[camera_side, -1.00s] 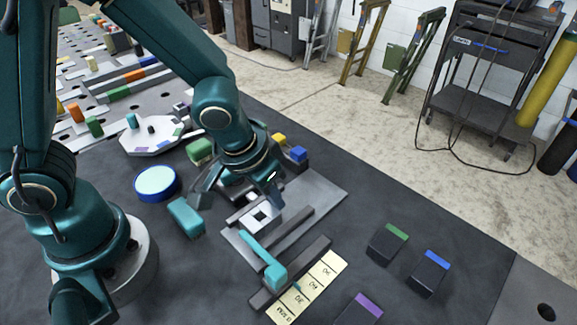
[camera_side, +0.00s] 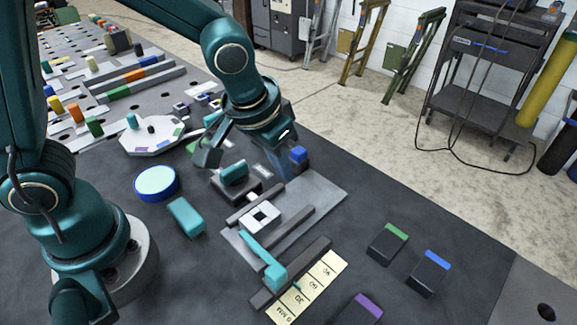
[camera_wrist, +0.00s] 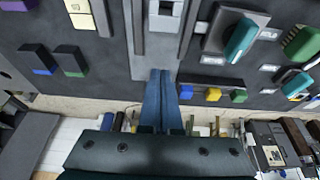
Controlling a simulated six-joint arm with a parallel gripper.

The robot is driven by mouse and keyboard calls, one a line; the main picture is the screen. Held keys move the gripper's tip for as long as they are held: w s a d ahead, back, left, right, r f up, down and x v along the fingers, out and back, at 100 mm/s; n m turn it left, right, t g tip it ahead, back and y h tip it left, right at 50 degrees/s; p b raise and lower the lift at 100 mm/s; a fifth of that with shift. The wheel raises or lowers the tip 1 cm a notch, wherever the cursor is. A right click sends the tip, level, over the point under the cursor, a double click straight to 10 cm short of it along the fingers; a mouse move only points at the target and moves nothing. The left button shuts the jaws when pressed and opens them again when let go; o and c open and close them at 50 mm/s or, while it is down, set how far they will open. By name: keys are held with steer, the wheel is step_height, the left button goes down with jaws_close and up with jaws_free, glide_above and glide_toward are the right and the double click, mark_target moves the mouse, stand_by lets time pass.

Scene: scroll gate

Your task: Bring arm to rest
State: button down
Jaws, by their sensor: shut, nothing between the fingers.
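My gripper (camera_side: 276,168) is raised above the far end of a grey plate (camera_side: 322,193), apart from the things on the table. In the wrist view my gripper (camera_wrist: 161,76) has its two bluish fingers together, with nothing held. A pale square block with a dark hole (camera_side: 262,216) sits between dark rails on the plate. A teal handle (camera_side: 262,256) lies in front of it. The block shows partly at the top of the wrist view (camera_wrist: 166,12). A teal knob on a dark base (camera_side: 235,174) stands left of the plate.
Dark blocks with green (camera_side: 389,243), blue (camera_side: 428,273) and purple (camera_side: 360,310) tops stand at the right. A blue-rimmed disc (camera_side: 157,182) and a teal block (camera_side: 185,217) lie at the left. A yellow marked scale (camera_side: 308,288) lies in front. The mat's right-hand middle is clear.

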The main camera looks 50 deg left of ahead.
steer(key=s+a+r+n+t, duration=0.2)
steer(key=s+a+r, duration=0.3)
steer(key=r, duration=0.5)
steer(key=s+a+f+m, duration=0.1)
steer(key=s+f+m, duration=0.1)
steer(key=s, duration=0.4)
steer(key=shift+s+a+f, duration=0.2)
steer(key=shift+s+a, duration=0.05)
steer(key=shift+s, duration=0.15)
